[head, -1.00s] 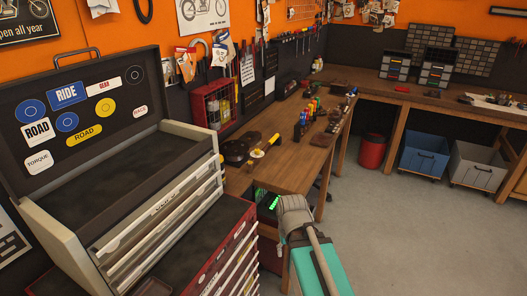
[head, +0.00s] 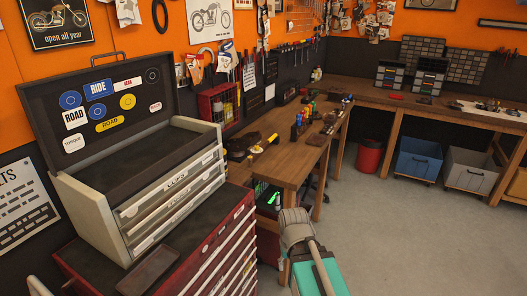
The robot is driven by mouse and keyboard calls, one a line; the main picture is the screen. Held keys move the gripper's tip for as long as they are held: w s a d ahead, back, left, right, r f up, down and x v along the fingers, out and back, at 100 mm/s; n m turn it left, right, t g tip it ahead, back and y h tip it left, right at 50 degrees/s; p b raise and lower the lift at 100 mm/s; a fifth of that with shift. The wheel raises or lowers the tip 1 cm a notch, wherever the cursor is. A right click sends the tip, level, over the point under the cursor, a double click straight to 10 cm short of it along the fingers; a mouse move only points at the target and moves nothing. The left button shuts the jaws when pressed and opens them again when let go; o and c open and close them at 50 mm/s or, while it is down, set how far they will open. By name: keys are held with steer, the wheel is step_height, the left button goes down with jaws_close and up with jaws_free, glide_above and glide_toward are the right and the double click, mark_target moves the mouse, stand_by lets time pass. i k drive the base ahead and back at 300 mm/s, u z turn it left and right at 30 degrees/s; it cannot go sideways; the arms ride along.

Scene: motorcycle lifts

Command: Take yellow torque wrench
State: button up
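A small yellow thing with a dark end (head: 272,139), perhaps the yellow torque wrench, lies on the wooden workbench (head: 290,165) near its left end. It is too small to be sure what it is. My arm comes up from the bottom edge, teal and grey, in front of the bench and below that thing. A dark shape with bright green marks (head: 271,197) shows just beyond the arm's end and may be my gripper. Its fingers cannot be made out, and it is apart from the yellow thing.
A grey tool chest (head: 160,190) with an open, stickered lid stands on a red drawer cabinet (head: 215,250) at left. Bottles and tools stand along the bench. A red bin (head: 369,156), a blue crate (head: 418,160) and a grey crate (head: 470,171) are at right. Floor at right is clear.

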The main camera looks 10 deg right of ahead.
mark_target(249, 158)
steer(key=z, duration=0.25)
steer(key=i, duration=0.45)
steer(key=z, duration=0.7)
steer(key=i, duration=2.35)
steer(key=u, duration=0.75)
